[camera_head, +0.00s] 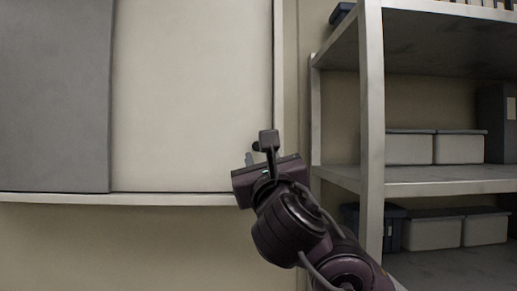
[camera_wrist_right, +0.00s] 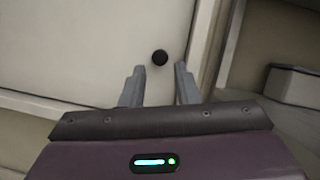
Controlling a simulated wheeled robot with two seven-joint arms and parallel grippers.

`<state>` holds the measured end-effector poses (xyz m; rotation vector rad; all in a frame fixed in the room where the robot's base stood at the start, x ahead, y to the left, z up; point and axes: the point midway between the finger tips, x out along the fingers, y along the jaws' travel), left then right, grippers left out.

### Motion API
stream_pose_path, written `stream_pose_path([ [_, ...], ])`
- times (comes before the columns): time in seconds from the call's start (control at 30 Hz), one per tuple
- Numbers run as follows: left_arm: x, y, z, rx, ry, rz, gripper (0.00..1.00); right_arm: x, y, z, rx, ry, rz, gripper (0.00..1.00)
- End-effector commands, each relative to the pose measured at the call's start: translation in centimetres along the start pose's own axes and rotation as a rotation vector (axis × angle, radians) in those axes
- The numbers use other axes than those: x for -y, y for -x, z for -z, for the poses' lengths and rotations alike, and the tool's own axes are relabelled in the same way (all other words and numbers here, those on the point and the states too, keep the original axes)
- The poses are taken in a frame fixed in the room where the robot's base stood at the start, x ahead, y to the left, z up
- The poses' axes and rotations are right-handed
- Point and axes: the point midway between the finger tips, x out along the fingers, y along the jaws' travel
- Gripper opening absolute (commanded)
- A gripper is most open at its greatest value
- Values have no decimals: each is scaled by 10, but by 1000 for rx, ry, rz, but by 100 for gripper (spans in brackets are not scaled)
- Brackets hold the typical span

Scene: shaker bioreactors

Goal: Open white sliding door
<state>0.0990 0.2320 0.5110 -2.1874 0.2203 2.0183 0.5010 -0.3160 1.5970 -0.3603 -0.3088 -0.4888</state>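The white sliding door (camera_head: 190,95) fills the middle left of the head view, beside a grey panel (camera_head: 55,95). Its right edge meets the frame, so it looks shut. A round black knob (camera_wrist_right: 160,58) sits near the door's right edge; in the head view it shows only partly as a dark spot (camera_head: 256,146) behind my gripper. My right gripper (camera_head: 256,158) is in front of the door's lower right corner. In the right wrist view its two fingers (camera_wrist_right: 159,84) are apart and empty, with the knob beyond and between their tips. My left gripper is not in view.
A metal shelf rack (camera_head: 372,120) stands close to the right of my right arm. It holds white lidded boxes (camera_head: 408,148) and a dark bin (camera_head: 375,225). A pale ledge (camera_head: 150,199) runs below the door. The area left of my gripper is clear.

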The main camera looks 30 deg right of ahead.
Motion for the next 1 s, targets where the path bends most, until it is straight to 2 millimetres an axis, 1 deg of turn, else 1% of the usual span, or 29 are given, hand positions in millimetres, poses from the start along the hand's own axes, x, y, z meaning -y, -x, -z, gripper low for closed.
stream_pose_path([
  [0.03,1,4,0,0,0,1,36,2,-10,-2,0,1,3,28],
  [0.1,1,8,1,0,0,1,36,2,-20,-2,-1,0,3,28],
  [0.23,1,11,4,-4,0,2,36,1,-32,-1,-1,-1,1,28],
  [0.37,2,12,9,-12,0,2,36,1,-37,0,0,-2,1,28],
  [0.57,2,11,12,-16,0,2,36,0,-37,0,0,-2,1,28],
  [0.67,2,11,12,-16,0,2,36,0,-37,0,0,-2,0,18],
  [0.8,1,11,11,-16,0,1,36,0,-37,0,0,-3,0,0],
  [1.0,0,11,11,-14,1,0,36,0,-37,1,-1,-3,0,0],
])
